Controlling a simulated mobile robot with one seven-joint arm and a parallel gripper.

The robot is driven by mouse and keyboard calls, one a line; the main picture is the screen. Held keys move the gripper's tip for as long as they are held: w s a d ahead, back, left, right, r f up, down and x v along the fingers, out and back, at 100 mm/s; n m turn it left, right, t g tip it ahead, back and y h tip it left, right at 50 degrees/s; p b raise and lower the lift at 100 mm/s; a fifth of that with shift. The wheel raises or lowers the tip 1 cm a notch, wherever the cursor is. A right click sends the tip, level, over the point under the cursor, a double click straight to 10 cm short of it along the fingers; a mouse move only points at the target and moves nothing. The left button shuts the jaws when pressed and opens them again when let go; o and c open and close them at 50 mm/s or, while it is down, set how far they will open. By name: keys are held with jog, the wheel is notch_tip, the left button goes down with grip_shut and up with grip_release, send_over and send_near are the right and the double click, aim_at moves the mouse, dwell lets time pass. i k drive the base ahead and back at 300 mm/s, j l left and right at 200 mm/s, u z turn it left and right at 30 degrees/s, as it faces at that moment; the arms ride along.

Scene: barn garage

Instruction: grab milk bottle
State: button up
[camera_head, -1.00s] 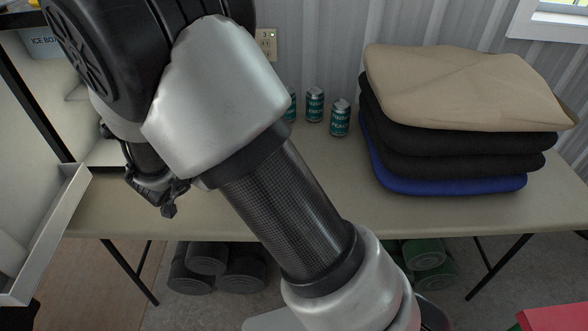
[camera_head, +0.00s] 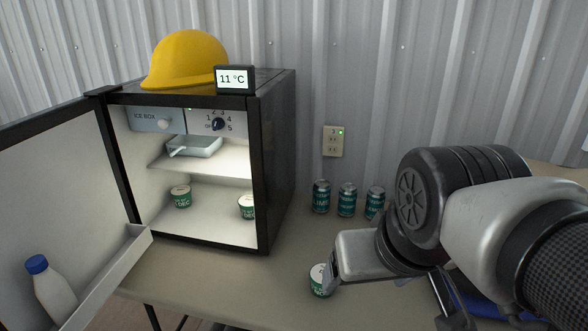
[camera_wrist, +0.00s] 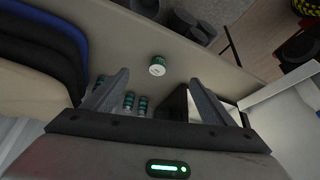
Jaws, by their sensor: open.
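The milk bottle (camera_head: 52,290), white with a blue cap, stands slightly tilted in the picture in the door shelf of the open small fridge (camera_head: 280,150), at the lower left of the head view. I cannot make it out in the wrist view. My gripper (camera_head: 332,277) is over the table, well to the right of the bottle, with the fridge opening between them. In the wrist view its two fingers (camera_wrist: 159,76) are spread apart with nothing held between them.
A green-and-white cup (camera_head: 319,281) is on the table (camera_head: 220,290) close to my gripper. Several cans (camera_head: 347,200) stand by the wall. The fridge holds two cups and a tray (camera_head: 194,147); its open door (camera_head: 60,190) spans the left. A yellow helmet (camera_head: 188,60) sits on top.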

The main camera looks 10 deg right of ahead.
aim_at(51, 288)
jog(key=j+u, duration=0.2)
jog(key=u, duration=0.15)
jog(key=l+u, duration=0.15)
jog(key=u, duration=1.25)
jog(key=i+j+z, duration=0.25)
jog(key=i+j, duration=0.2)
jog(key=i+j+z, duration=0.3)
jog(key=j, duration=0.3)
jog(key=i, duration=0.1)
